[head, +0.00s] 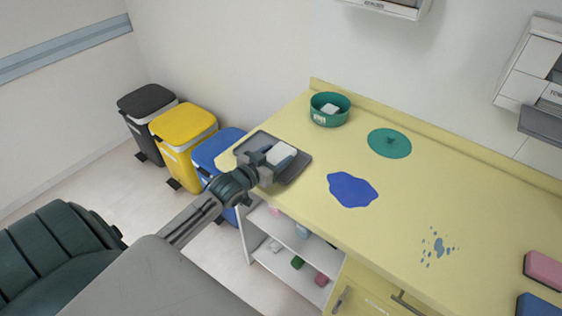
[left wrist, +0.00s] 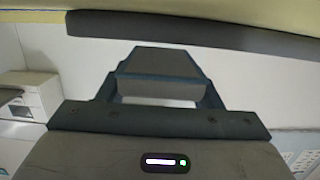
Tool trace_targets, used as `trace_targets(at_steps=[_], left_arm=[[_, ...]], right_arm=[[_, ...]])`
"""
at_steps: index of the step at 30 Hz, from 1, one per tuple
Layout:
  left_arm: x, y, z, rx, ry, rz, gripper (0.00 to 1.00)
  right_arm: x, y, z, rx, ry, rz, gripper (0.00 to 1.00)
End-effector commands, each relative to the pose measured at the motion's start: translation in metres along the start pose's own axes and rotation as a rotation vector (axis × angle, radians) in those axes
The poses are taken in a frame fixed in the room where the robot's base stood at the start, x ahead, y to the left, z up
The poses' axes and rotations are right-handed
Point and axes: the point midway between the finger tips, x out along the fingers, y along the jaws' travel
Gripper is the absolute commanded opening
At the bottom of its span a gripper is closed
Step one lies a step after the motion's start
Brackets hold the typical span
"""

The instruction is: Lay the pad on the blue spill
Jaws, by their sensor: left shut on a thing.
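The blue spill (head: 352,190) is a flat, dark blue patch in the middle of the yellow counter. A white pad (head: 284,152) is at my left gripper (head: 273,160), over the grey tray (head: 297,171) at the counter's left end. The left gripper is shut on the pad; I cannot tell whether the pad still touches the tray. In the left wrist view the gripper (left wrist: 160,95) fills the middle, and the pad is mostly hidden. The spill is to the right of the gripper, apart from it. My right gripper is not in view.
Pink (head: 545,270) and blue blocks are at far right. Bins (head: 184,142) stand left of the counter.

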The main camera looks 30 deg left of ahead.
Motion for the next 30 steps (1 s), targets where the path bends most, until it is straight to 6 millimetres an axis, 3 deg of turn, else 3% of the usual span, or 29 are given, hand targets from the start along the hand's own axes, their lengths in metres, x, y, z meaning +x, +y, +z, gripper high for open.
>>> trace_targets(at_steps=[6,9,12,24,25,27,30], left_arm=[[0.023,0.007,-0.003,-0.004,0.004,0.001,0.38],[0.022,0.006,0.018,-0.002,-0.004,0.000,0.38],[0.024,0.006,0.026,0.000,-0.002,0.001,0.38],[0.025,0.006,0.033,0.002,0.001,0.001,0.38],[0.024,0.006,0.032,0.002,0.001,0.001,0.65],[0.024,0.006,0.031,0.002,0.000,0.001,0.79],[0.024,0.006,0.031,0.002,0.000,0.001,0.81]], right_arm=[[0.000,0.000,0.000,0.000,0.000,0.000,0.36],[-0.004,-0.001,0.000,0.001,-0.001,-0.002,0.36],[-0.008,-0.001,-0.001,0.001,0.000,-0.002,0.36],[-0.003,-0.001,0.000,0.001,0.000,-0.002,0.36],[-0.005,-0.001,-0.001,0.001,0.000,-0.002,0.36],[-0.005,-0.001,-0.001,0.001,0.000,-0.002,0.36],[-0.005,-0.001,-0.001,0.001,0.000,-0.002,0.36]])
